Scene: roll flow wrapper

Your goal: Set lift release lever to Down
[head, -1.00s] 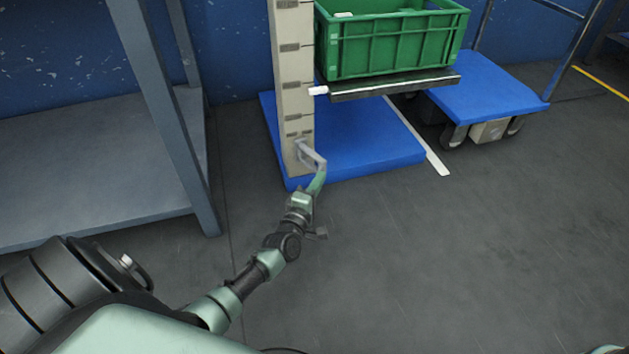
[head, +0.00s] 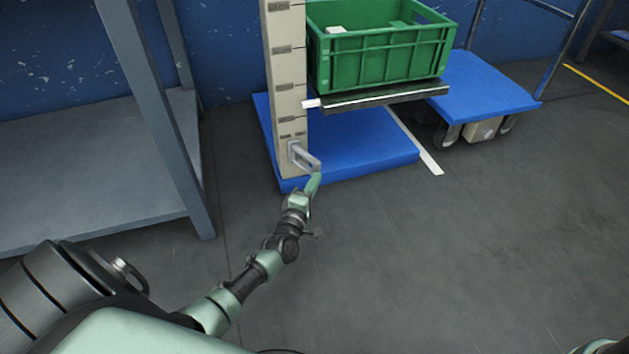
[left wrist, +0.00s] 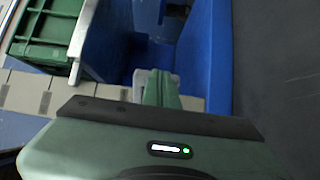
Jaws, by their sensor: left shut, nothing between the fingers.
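The lift release lever (head: 306,158) is a light grey handle low on the front of the beige lift post (head: 287,85). It sticks out from the post to the right and slightly down in the picture. My left gripper (head: 315,180) is shut with nothing between its fingers. Its tip is at the lever's outer end and seems to touch it, though I cannot tell for sure. In the left wrist view the green fingers (left wrist: 160,88) are together, with light grey lever parts (left wrist: 138,83) showing beside and behind them.
The lift has a blue base (head: 365,150) and a dark platform (head: 385,97) carrying a green crate (head: 380,58). A blue trolley (head: 490,95) stands to the right. A grey metal shelf (head: 90,170) stands at left. The floor (head: 450,260) in front is clear.

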